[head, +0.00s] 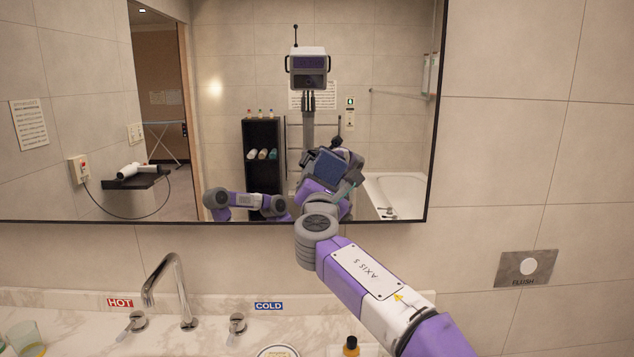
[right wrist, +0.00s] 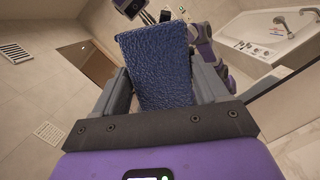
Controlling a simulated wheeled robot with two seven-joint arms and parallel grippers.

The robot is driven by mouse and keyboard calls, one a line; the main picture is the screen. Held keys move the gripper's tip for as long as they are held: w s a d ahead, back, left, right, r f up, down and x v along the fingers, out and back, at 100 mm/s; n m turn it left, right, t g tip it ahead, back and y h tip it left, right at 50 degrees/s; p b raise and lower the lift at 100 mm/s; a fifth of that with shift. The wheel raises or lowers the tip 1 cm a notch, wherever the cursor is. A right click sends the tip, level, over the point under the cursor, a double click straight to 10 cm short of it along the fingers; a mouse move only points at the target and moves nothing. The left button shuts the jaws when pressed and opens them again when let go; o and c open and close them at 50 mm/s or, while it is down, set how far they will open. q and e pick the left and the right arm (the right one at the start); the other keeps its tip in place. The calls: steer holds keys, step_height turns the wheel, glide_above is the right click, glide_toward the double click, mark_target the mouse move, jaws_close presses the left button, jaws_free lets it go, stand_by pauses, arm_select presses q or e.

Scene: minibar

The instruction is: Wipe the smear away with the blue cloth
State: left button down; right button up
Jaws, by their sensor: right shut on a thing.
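The blue cloth (head: 331,169) is in my right gripper (head: 335,176), raised in front of the wall mirror (head: 228,150). In the right wrist view the cloth (right wrist: 158,75) is a textured blue pad, upright between the two grey fingers of the gripper (right wrist: 165,88), which is shut on it. Whether the cloth touches the mirror glass, I cannot tell. I cannot make out a clear smear; a small pale bright patch shows on the left part of the mirror, and it may be a reflection. My left gripper is not directly in view; my left arm shows only as a reflection.
Below the mirror are a marble counter (head: 85,300), a chrome faucet (head: 172,288), hot and cold knobs, a clear cup (head: 25,337) and a dark-capped bottle (head: 351,346). A flush plate (head: 527,268) is on the right wall. The mirror reflects a bathtub and black shelf.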

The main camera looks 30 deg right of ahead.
steer(key=shift+s+d, duration=0.3)
steer(key=shift+d, duration=0.35)
steer(key=shift+s+d, duration=0.25)
steer(key=shift+d, duration=0.4)
steer(key=w+a, duration=0.3)
steer(key=a, duration=0.4)
steer(key=shift+r+p, duration=0.15)
steer(key=shift+p, duration=0.15)
stand_by(0.5)
steer(key=shift+d, duration=0.15)
steer(key=shift+s+d+b, duration=1.05)
steer(key=shift+s+d, duration=1.3)
steer(key=shift+d, duration=2.5)
steer(key=w+a+p, duration=0.1)
steer(key=w+a, duration=0.4)
steer(key=a, duration=0.5)
steer(key=shift+s, duration=0.15)
